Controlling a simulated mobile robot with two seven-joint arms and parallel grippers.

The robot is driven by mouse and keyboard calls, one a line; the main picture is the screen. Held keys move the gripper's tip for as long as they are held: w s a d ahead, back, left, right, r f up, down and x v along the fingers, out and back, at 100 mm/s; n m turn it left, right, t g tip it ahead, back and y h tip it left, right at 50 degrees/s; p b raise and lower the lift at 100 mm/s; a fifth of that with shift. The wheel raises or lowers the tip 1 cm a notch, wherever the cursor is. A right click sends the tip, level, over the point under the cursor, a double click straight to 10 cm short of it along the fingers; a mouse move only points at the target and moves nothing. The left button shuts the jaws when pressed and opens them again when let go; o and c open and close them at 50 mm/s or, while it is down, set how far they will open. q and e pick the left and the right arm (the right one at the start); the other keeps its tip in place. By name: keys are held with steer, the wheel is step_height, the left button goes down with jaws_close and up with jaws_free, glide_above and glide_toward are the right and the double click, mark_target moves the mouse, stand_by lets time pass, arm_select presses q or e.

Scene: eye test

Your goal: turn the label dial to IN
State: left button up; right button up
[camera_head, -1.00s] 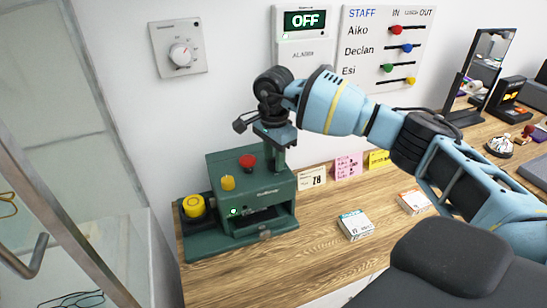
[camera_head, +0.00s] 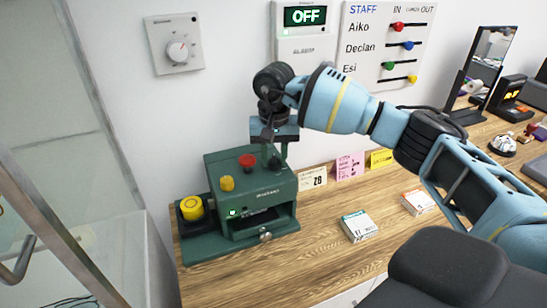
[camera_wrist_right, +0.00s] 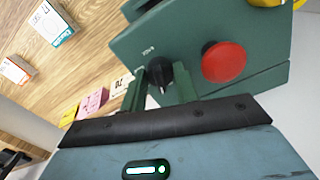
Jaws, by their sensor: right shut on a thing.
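The label dial is a black knob (camera_wrist_right: 160,75) with a white pointer line, on the green machine (camera_wrist_right: 200,35) in the right wrist view. A small white marking, too small to read surely, sits beside it. My right gripper (camera_wrist_right: 159,84) is shut on the dial, one finger on each side. In the head view the green machine (camera_head: 225,172) stands on the desk, and my right gripper (camera_head: 280,146) reaches down at its back right. The dial is hidden there. My left gripper is not in view.
A red button (camera_head: 247,161) and a yellow button (camera_head: 227,183) stand on the machine near the gripper; a yellow roll (camera_head: 192,208) is at its left. Small boxes (camera_head: 358,226) lie on the desk. The staff board (camera_head: 382,60) hangs behind my arm. Glass panels (camera_head: 75,130) stand at left.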

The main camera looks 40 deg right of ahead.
mark_target(274, 157)
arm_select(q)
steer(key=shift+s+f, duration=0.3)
arm_select(e)
steer(key=shift+n, duration=1.5)
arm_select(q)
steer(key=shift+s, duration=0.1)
arm_select(e)
steer(key=o, duration=0.7)
arm_select(q)
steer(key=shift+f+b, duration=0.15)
steer(key=shift+b, duration=0.25)
arm_select(e)
steer(key=shift+r, duration=3.95)
steer(key=shift+f, duration=0.1)
